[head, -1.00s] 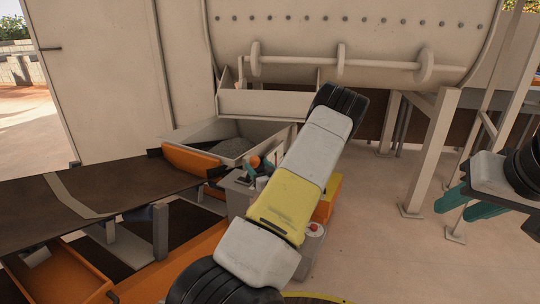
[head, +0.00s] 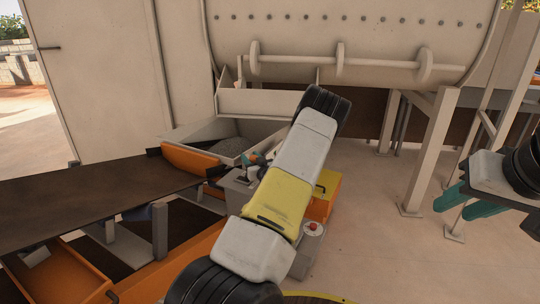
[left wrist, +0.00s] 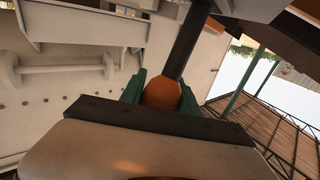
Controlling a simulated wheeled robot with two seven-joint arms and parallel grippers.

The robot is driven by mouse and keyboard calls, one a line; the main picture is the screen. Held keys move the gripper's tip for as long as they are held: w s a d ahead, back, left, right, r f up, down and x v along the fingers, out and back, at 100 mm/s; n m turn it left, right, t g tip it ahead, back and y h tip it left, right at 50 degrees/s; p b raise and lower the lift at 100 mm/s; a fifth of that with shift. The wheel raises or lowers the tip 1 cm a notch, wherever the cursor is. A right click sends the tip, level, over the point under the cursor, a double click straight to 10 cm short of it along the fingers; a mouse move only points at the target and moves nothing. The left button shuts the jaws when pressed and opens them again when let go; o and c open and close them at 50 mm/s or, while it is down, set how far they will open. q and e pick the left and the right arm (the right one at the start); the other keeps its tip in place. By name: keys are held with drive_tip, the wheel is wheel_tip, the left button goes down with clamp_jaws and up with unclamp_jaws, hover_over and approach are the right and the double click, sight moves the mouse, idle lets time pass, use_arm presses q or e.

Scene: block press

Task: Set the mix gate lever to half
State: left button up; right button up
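The lever's orange ball knob (left wrist: 161,93) sits on a dark shaft (left wrist: 190,40) in the left wrist view. My left gripper (left wrist: 160,88) has a teal finger on each side of the knob and looks shut on it. In the head view a teal part of my left gripper (head: 262,158) shows above the grey control box (head: 239,186). My left arm hides the knob and most of the lever there, and I cannot read any lever marks. My right gripper (head: 468,203) is at the right edge, its teal fingers apart and empty.
A conveyor belt (head: 90,188) runs in from the left to a hopper (head: 190,133) holding grey material. A large drum (head: 350,35) on legs stands behind. A red button (head: 312,227) is right of my left arm. The floor at right is open.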

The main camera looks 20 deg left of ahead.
use_arm(q)
clamp_jaws()
drive_tip(key=a+h, duration=0.1)
drive_tip(key=a, duration=0.1)
drive_tip(key=a+n+g+h, duration=0.1)
drive_tip(key=a, duration=0.2)
drive_tip(key=shift+w, duration=0.15)
drive_tip(key=o, duration=1)
unclamp_jaws()
drive_tip(key=shift+n, duration=0.3)
